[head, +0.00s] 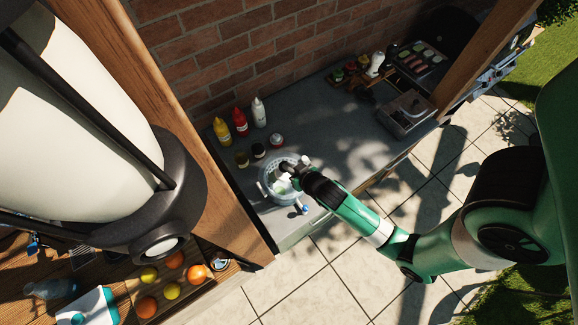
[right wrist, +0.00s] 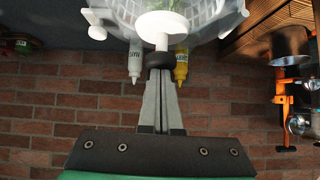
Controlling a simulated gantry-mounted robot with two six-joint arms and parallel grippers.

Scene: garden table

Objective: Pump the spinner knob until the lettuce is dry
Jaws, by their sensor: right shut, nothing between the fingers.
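The salad spinner (head: 265,190) is a clear, pale bowl with a lid and green lettuce inside, standing near the counter's front edge. It also shows in the right wrist view (right wrist: 212,12), with its round white knob (right wrist: 160,26) and some green lettuce behind it. My right gripper (head: 292,170) is over the spinner and hides part of its lid. In the right wrist view its fingers (right wrist: 158,66) are shut together and empty, with the tips at the knob's edge; I cannot tell whether they touch. My left gripper is not in view.
Yellow (head: 240,122), red (head: 240,120) and white (head: 259,112) bottles stand behind the spinner, with small jars (head: 242,159) closer. The counter (head: 335,130) between is mostly clear. Fruit lies at lower left.

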